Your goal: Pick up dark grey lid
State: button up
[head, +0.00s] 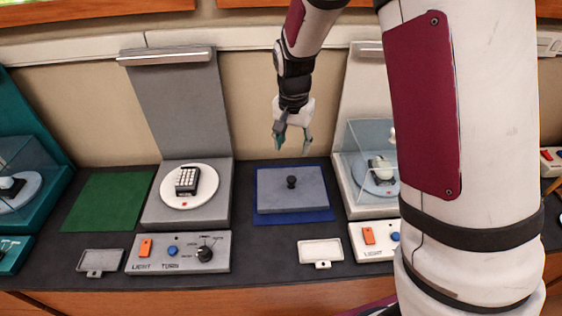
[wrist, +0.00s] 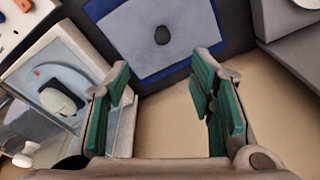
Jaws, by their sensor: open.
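The dark grey lid (head: 278,193) is a flat grey slab with a small black knob (head: 291,182) on top. It lies on a blue mat (head: 262,217) on the dark counter. In the wrist view the lid (wrist: 185,30) is at the top centre, with its knob (wrist: 162,35) seen from above. My gripper (head: 292,146) is open and empty. It is above and behind the lid, apart from it. In the wrist view the green-padded fingers (wrist: 165,95) are spread below the lid, with beige wall between them.
Left of the lid stands a grey display with a phone (head: 187,180) on a white turntable. Right of it is a white display with a clear cover (head: 368,140), close to my gripper in the wrist view (wrist: 120,125). A green mat (head: 105,200) lies bare at left.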

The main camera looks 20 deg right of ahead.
jog(key=p, duration=0.1)
send_over(291, 179)
jog(key=shift+m, duration=0.4)
jog(key=f, duration=1.2)
jog(key=shift+s+a, duration=0.1)
jog(key=shift+s, duration=0.25)
jog(key=shift+w+d+f+p, duration=0.1)
jog(key=shift+w+f+p, duration=0.1)
jog(key=shift+f, duration=0.8)
jog(key=shift+w+d+f+p, duration=0.1)
jog(key=shift+f+p, duration=0.15)
jog(key=shift+f, duration=0.75)
jog(key=shift+w+f+p, duration=0.15)
jog(key=shift+f+p, duration=0.05)
jog(key=shift+f, duration=0.8)
grip_shut()
